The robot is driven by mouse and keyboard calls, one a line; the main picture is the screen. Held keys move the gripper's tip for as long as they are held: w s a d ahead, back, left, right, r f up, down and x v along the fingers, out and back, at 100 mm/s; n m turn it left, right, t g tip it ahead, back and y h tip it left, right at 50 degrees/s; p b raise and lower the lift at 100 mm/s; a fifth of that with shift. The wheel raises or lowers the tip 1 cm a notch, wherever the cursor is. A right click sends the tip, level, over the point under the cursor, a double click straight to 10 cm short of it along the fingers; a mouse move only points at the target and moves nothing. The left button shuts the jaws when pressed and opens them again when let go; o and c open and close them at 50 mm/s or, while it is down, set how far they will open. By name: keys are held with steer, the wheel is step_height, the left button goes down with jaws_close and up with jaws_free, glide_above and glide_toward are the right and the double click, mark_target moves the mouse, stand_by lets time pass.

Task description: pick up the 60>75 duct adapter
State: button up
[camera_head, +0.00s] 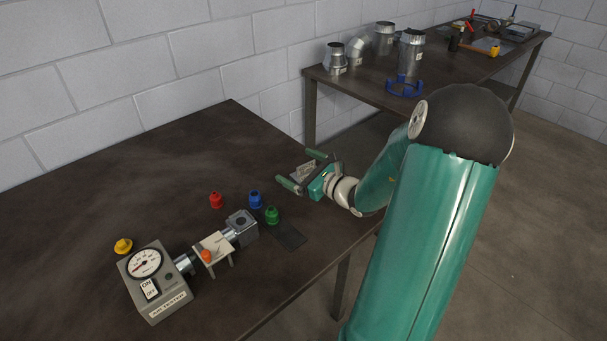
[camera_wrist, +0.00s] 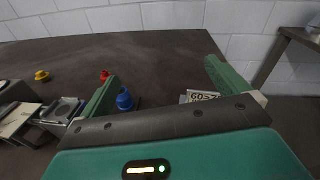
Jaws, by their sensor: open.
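My gripper (camera_head: 295,167) is open above the right side of the near table, its two green fingers spread apart. It also shows in the wrist view (camera_wrist: 160,72), with nothing held between the fingers. A white label reading "60>7…" (camera_wrist: 200,96), its end cut off, shows just past the gripper's dark bar, near the right finger. The same pale labelled piece (camera_head: 302,171) shows between the fingers in the head view. The body of the adapter is mostly hidden by the gripper, and I cannot tell whether a finger touches it.
A gauge box (camera_head: 155,282) with a pipe and clamp stands at the front left. Red (camera_head: 216,200), blue (camera_head: 255,199), green (camera_head: 272,215) and yellow (camera_head: 123,246) caps lie nearby. Several metal ducts (camera_head: 410,52) and a blue bracket (camera_head: 405,87) stand on the back table.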

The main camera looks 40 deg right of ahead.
steer(key=s+d+f+m+t+h, duration=0.1)
steer(key=s+d+f+m+h, duration=0.1)
steer(key=d+m+h, duration=0.4)
steer(key=n+y, duration=0.1)
steer(key=y, duration=0.1)
glide_toward(306, 173)
steer(key=shift+w+d, duration=0.25)
steer(key=shift+w, duration=1)
steer(key=w, duration=0.7)
steer(key=shift+w+d+f, duration=0.1)
steer(key=shift+w+d, duration=0.15)
steer(key=shift+w, duration=0.05)
steer(key=shift+c, duration=0.2)
steer(key=c, duration=0.8)
